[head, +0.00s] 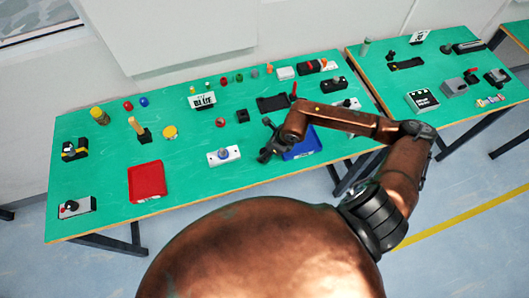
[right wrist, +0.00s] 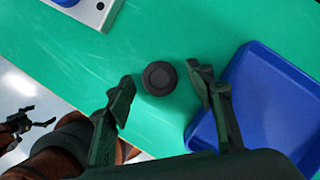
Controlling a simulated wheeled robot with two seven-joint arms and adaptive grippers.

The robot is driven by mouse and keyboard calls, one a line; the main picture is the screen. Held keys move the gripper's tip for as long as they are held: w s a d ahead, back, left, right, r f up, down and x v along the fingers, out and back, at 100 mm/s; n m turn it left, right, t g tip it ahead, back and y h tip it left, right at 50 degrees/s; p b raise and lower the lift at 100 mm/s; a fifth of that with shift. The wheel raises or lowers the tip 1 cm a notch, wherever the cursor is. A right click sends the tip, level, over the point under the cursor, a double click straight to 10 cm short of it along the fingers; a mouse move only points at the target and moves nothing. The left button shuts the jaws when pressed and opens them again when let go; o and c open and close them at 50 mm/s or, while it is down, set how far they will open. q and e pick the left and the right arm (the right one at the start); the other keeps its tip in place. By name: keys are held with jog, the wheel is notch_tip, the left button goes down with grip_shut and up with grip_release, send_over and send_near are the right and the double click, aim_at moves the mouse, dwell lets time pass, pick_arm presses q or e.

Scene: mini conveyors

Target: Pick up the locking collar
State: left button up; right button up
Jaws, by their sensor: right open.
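A dark, round, ring-like piece, which looks like the locking collar (right wrist: 160,78), lies on the green table in the right wrist view. My right gripper (right wrist: 159,88) is open, with one finger on each side of the collar and a gap on both sides. In the head view my right gripper (head: 266,144) is low over the table, left of the blue tray, and I cannot make out the collar there. A small dark gripper, seemingly my left (right wrist: 27,122), shows over the floor at the left of the right wrist view, its fingers apart.
The blue tray (right wrist: 262,98) is close beside the right finger. A white box with a blue knob (head: 224,155) stands to the left. A red tray (head: 145,181) is farther left. Several small parts stand along the back of the green table (head: 200,131).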

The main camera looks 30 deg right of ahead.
jog(key=c, duration=1.2)
pick_arm(q)
jog(key=shift+s, duration=0.2)
pick_arm(e)
jog(key=shift+c, duration=0.2)
pick_arm(q)
jog(key=shift+w, duration=0.1)
pick_arm(e)
jog(key=shift+r, duration=0.15)
